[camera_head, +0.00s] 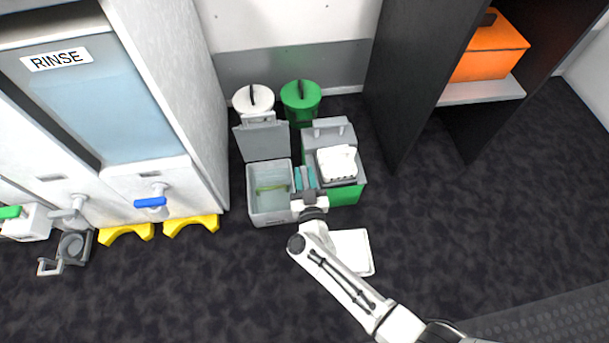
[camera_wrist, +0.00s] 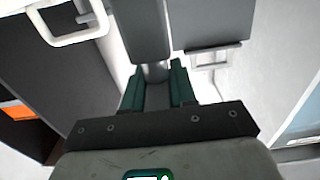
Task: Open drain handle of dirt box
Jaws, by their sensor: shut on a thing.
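In the head view, an open grey box (camera_head: 256,208) stands on the floor with its grey lid (camera_head: 262,141) raised and a yellow-green strip (camera_head: 270,188) inside. I take it for the dirt box, though its label is too small to read. My gripper (camera_head: 304,177), with teal fingers, is at its right side, beside a green-and-grey box (camera_head: 345,194). In the wrist view, the fingers (camera_wrist: 158,73) are closed about a grey rounded part (camera_wrist: 156,71), which looks like a handle. The arm and gripper hide its join with the box.
A white block (camera_head: 337,162) sits on the green-and-grey box, with a white tray (camera_head: 353,251) on the floor in front. The rinse cabinet (camera_head: 185,120) is left; dark shelving (camera_head: 409,90) is right.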

